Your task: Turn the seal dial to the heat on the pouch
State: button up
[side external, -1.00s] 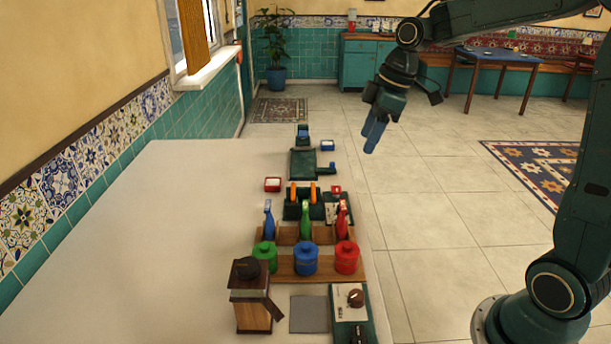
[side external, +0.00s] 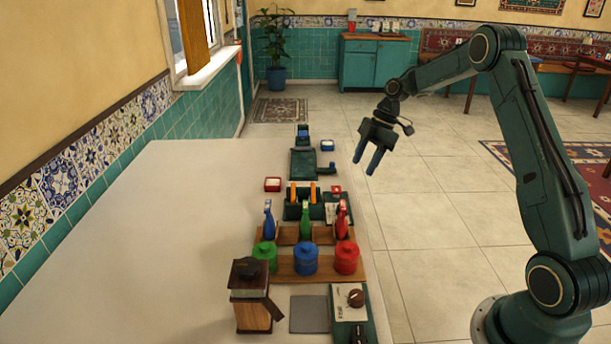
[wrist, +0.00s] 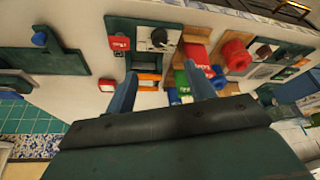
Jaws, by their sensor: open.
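A dark round dial (wrist: 158,37) sits on a pale printed panel in the wrist view. It lies beside a dark green device with orange bars (wrist: 148,76), which also shows in the side view (side external: 312,192). The dial's setting is too small to read. A small red item with white lettering (wrist: 118,43) lies left of the dial; it may be the pouch, but I cannot read it. My gripper (side external: 367,165) is open and empty, high above the counter's right edge, fingers pointing down. Its fingertips also show in the wrist view (wrist: 160,75), apart from everything.
A wooden rack holds blue, green and red scoops or bottles (side external: 305,220), with green, blue and red lidded jars (side external: 306,260) in front. A wooden grinder (side external: 252,297) and a second brown knob (side external: 355,298) stand nearer. The counter's left side (side external: 170,240) is clear.

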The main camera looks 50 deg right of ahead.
jog(key=shift+d+f, duration=0.1)
jog(key=shift+f, duration=0.1)
jog(key=shift+f, duration=0.1)
jog(key=x, duration=1.3)
jog(key=shift+a+f, duration=0.2)
jog(key=shift+a, duration=0.05)
jog(key=c, duration=1)
jog(key=shift+o, duration=0.2)
